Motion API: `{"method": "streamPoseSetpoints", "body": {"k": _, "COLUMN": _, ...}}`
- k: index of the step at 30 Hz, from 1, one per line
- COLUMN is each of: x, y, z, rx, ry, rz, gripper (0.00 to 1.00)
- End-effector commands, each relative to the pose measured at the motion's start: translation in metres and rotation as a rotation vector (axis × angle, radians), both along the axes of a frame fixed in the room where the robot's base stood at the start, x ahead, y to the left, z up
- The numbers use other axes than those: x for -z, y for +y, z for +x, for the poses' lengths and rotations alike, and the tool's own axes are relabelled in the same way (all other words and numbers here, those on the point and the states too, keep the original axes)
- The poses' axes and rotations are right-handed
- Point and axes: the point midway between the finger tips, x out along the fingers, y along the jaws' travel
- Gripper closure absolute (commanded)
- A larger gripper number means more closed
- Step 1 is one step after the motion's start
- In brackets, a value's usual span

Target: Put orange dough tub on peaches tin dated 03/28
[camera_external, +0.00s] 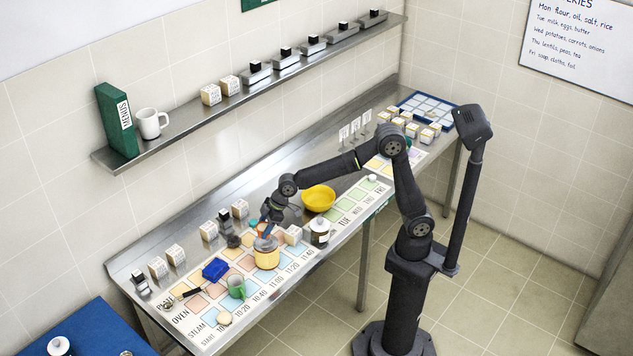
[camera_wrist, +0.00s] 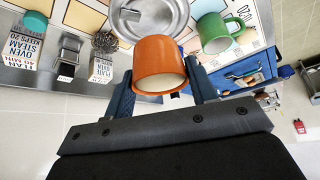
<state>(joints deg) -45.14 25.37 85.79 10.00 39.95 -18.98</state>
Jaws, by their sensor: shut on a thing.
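My gripper (camera_wrist: 160,88) is shut on the orange dough tub (camera_wrist: 158,62), which sits between its two blue fingers in the wrist view. A pale inside or base of the tub faces the wrist camera. In the external view my gripper (camera_external: 268,214) is over the middle of the table, and a bit of the orange tub (camera_external: 263,229) shows just behind the yellow lidded pot (camera_external: 266,257). I cannot tell whether the tub touches anything below. No peaches tin or 03/28 date can be read in either view.
Printed cartons (camera_external: 175,255) line the back edge. A yellow bowl (camera_external: 318,198) is to the right. A wall shelf (camera_external: 270,95) runs above.

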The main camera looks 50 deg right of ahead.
Motion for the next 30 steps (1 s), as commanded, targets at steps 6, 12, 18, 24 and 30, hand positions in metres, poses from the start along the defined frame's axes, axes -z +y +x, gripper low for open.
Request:
{"method": "streamPoseSetpoints", "body": {"k": 6, "x": 0.03, "y": -0.001, "z": 0.0, "rx": 0.0, "ry": 0.002, "rz": -0.003, "gripper": 0.73}}
{"method": "streamPoseSetpoints", "body": {"k": 12, "x": 0.037, "y": 0.0, "z": 0.0, "rx": 0.0, "ry": -0.001, "rz": 0.0, "gripper": 0.73}}
{"method": "streamPoseSetpoints", "body": {"k": 18, "x": 0.039, "y": -0.001, "z": 0.0, "rx": 0.0, "ry": 0.0, "rz": 0.0, "gripper": 0.73}}
{"method": "streamPoseSetpoints", "body": {"k": 24, "x": 0.041, "y": -0.001, "z": 0.0, "rx": 0.0, "ry": 0.0, "rz": 0.0, "gripper": 0.26}}
{"method": "streamPoseSetpoints", "body": {"k": 30, "x": 0.04, "y": -0.001, "z": 0.0, "rx": 0.0, "ry": 0.0, "rz": 0.0, "gripper": 0.26}}
